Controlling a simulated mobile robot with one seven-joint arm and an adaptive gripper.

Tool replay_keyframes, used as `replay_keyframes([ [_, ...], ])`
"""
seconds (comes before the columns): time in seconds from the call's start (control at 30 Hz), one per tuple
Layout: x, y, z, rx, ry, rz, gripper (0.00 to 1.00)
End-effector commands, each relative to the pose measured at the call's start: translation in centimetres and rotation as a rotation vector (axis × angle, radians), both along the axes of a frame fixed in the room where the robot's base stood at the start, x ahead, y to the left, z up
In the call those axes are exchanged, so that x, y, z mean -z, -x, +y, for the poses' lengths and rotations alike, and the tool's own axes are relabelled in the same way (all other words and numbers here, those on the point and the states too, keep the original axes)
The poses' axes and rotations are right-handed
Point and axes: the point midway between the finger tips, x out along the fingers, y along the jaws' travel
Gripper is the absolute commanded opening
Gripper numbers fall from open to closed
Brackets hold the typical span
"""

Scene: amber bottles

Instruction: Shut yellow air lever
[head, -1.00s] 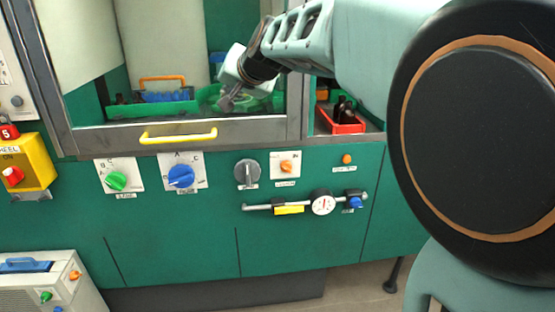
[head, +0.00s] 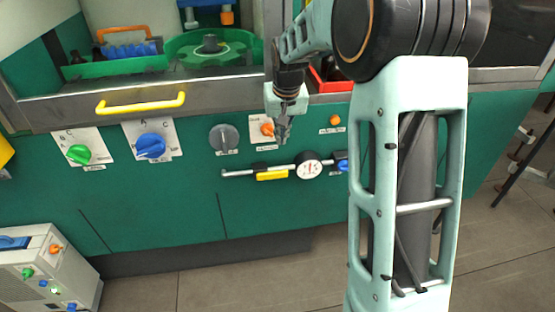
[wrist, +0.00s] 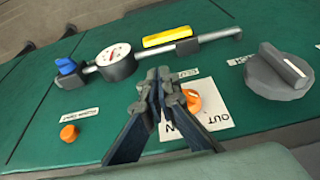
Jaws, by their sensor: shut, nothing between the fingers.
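The yellow air lever (head: 272,175) lies along the silver pipe on the green front panel, left of the round gauge (head: 308,166). In the wrist view the yellow lever (wrist: 167,37) shows beyond my fingertips, lying in line with the pipe. My gripper (head: 283,134) is shut and empty, pointing down in front of the panel, above and slightly right of the lever. In the wrist view my gripper (wrist: 163,75) is in front of the orange knob (wrist: 190,101) and partly covers it and its plate. The fingertips appear apart from the lever.
A blue valve handle (wrist: 66,66) is at the pipe's other end. A grey knob (head: 223,138), a blue knob (head: 151,146) and a green knob (head: 79,154) sit left along the panel. A yellow door handle (head: 141,104) sticks out above. The panel below the pipe is clear.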

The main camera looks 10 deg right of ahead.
Motion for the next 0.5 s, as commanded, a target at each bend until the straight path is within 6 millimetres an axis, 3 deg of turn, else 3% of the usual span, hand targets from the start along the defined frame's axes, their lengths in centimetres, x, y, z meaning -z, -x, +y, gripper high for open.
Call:
replay_keyframes([
  [0.5,0.95,0.0,-0.3,0.0,0.003,0.01,0.0],
])
